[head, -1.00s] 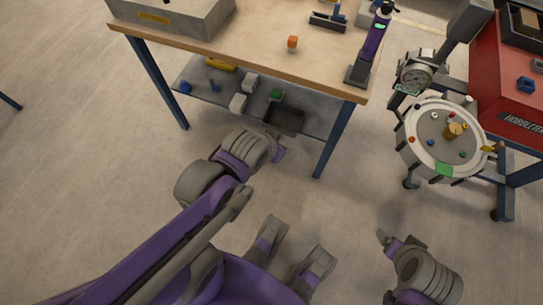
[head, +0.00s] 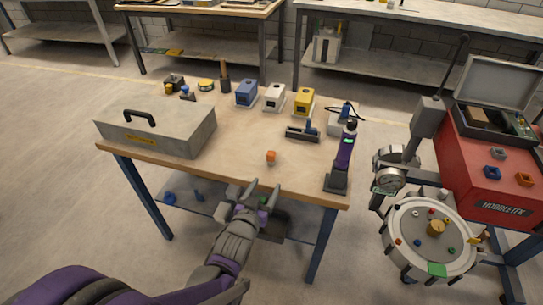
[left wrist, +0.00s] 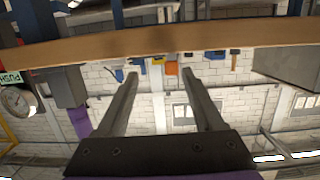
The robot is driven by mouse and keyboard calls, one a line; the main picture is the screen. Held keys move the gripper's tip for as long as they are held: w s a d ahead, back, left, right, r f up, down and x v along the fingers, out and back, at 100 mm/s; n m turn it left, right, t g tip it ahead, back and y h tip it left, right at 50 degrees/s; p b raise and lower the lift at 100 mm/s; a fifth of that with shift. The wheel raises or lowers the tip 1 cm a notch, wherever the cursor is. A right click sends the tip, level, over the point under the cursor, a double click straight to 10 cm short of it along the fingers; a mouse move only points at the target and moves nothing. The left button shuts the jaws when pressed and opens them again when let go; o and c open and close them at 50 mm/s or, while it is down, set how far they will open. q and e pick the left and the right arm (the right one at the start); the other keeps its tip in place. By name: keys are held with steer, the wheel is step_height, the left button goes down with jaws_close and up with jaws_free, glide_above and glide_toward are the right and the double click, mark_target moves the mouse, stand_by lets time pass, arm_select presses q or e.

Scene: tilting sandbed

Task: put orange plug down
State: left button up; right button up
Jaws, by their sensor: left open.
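The small orange plug (head: 271,157) stands on the wooden workbench (head: 235,163), near its front edge. It also shows in the left wrist view (left wrist: 171,69), between the fingers in the picture and beyond them. My left gripper (head: 254,191) is open and empty, at the front edge of the bench. It is apart from the plug, on the near side of it. In the left wrist view its two fingers (left wrist: 160,76) are spread wide. My right gripper is not in view.
A grey toolbox (head: 165,128) stands left on the bench. A purple-and-black tool (head: 343,158) stands at the right front corner. Blue, white and yellow boxes (head: 274,97) line the back. The round drum (head: 430,238) and red cabinet (head: 490,165) are at right.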

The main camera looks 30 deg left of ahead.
mark_target(270, 157)
arm_select(q)
steer(key=w+a, duration=0.1)
steer(key=w, duration=0.2)
steer(key=w+a+r+t, duration=0.1)
steer(key=w+a, duration=0.1)
steer(key=w, duration=0.2)
steer(key=w+a+t+y, duration=0.1)
steer(key=w, duration=0.3)
steer(key=shift+w+a+r, duration=0.2)
steer(key=shift+a+r, duration=0.1)
steer(key=shift+r, duration=0.1)
jaws_close()
